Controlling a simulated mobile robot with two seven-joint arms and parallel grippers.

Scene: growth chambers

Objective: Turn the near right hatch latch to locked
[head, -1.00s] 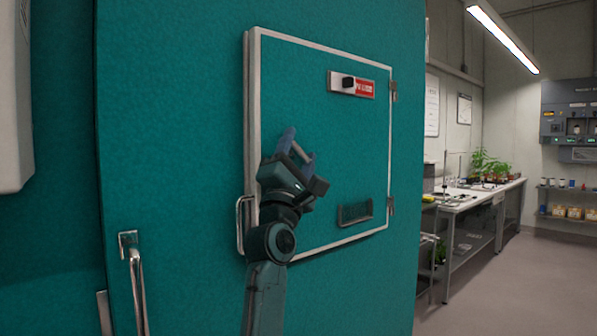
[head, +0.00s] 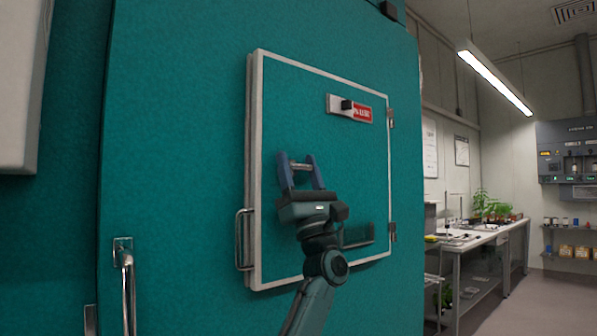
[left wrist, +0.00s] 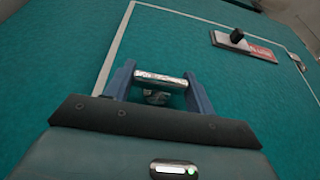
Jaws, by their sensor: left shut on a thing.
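The hatch (head: 345,120) is a teal panel with a pale frame, set in a large teal wall. My left gripper (head: 302,168) is in front of the hatch's left part, fingers pointing up. Its two blue fingers are shut on a short silver bar, the latch handle (left wrist: 160,78), which lies across between them, roughly level. Behind the bar in the left wrist view is a small metal mount (left wrist: 157,97), partly hidden. My right gripper is not in view.
A slide plate with a black knob and a red label (head: 361,112) is at the hatch's upper right. A metal pull handle (head: 240,240) is at its lower left edge, another handle (head: 127,285) further left. A bench (head: 470,240) with plants stands at right.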

